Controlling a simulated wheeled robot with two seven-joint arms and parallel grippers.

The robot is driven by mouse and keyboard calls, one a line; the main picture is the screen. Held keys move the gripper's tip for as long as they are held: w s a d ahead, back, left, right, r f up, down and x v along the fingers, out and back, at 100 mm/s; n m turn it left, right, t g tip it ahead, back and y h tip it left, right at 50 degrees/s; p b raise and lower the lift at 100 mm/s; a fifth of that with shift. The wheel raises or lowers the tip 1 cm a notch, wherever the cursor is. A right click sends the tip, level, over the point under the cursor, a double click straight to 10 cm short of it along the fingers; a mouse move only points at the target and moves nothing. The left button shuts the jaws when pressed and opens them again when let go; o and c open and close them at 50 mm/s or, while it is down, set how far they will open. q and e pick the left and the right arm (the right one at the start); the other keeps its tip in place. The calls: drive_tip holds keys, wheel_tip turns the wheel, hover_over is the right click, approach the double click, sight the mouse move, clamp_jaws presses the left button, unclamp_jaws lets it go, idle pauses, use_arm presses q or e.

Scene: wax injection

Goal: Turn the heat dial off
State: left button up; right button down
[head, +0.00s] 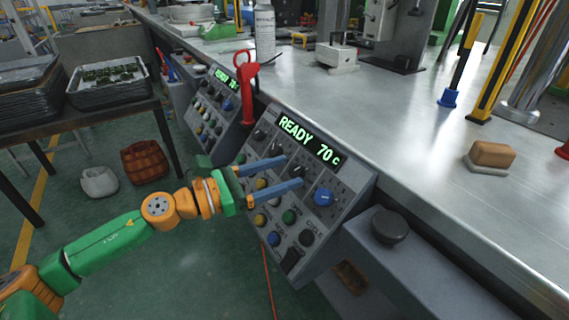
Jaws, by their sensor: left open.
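The near control panel (315,215) is a sloped grey box on the bench front. Its display (309,140) reads "READY 70 C" in green. Black dials sit under the display, one of them (296,169) near my left fingertips. I cannot read labels to tell which is the heat dial. My left gripper (293,172) reaches in from the left, its two blue fingers open and apart, tips over the panel's upper part beside that black dial. Contact cannot be told. My right gripper is out of view.
A red lever (247,88) stands left of the display. A second panel (212,108) is farther left. A black round knob (389,226) sits on a grey ledge at right. A brown block (491,155) lies on the metal bench (400,110). The floor below the arm is clear.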

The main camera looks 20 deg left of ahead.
sight(294, 171)
use_arm(q)
drive_tip(key=shift+w+d, duration=0.25)
drive_tip(key=shift+d, duration=0.1)
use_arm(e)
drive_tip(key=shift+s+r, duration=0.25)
